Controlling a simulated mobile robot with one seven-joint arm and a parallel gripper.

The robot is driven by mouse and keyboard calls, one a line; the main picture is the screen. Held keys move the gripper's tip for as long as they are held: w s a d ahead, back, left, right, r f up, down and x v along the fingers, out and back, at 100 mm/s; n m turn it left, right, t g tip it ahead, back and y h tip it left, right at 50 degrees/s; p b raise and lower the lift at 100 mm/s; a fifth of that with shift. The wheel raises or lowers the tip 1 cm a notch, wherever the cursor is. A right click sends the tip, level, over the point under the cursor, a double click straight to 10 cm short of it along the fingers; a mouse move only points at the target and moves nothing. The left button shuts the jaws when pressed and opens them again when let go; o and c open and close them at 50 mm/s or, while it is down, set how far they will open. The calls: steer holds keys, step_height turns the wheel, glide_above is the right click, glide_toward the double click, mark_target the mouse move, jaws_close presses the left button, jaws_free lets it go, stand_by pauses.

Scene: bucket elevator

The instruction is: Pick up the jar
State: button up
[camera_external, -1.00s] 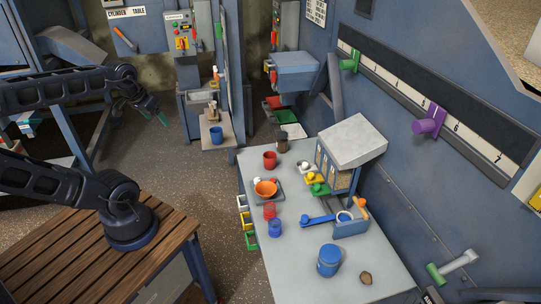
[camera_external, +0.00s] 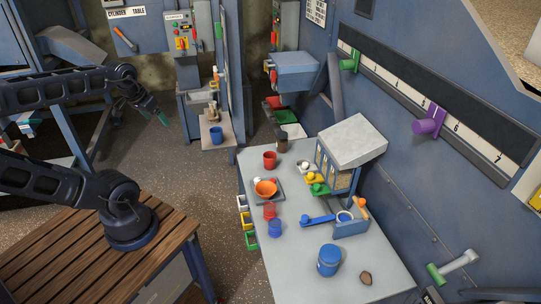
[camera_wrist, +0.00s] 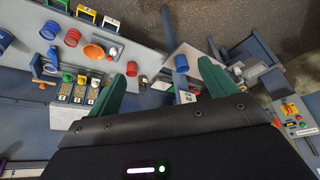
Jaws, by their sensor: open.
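A blue jar (camera_external: 328,261) with a lid stands upright near the front of the grey table (camera_external: 291,267). In the wrist view a blue rounded object at the far left edge (camera_wrist: 5,39) seems to be this jar, partly cut off. My gripper (camera_external: 161,117) has green fingers and hangs over the floor, left of the table and well away from the jar. In the wrist view my gripper (camera_wrist: 162,82) is open, with its two green fingers wide apart and nothing held between them.
The table also holds a brown stone (camera_external: 366,278), a blue coil (camera_external: 275,228), a red coil (camera_external: 269,210), an orange bowl (camera_external: 265,188), a red cup (camera_external: 269,160) and a blue-framed dispenser (camera_external: 343,174). A blue cup (camera_external: 216,135) stands on a small shelf behind.

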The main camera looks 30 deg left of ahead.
steer(key=w+d+n+h, duration=0.1)
steer(key=w+d+n, duration=0.25)
steer(key=w, duration=0.45)
steer(key=w+d+n+h, duration=0.2)
steer(key=w+d+n, duration=0.15)
steer(key=w, duration=0.55)
steer(key=n+h, duration=0.2)
steer(key=n, duration=1.8)
glide_above(278, 138)
steer(key=s+a, duration=0.3)
step_height(278, 138, down, 30)
steer(key=x, duration=0.4)
steer(key=shift+w+d+f, duration=0.2)
steer(key=shift+w+d, duration=0.1)
steer(key=shift+d, duration=0.1)
steer(key=shift+w+x, duration=0.2)
steer(key=shift+x, duration=1.15)
steer(key=shift+w+x, duration=0.15)
steer(key=shift+x, duration=1.25)
steer(key=shift+r, duration=0.25)
steer(key=c, duration=1.3)
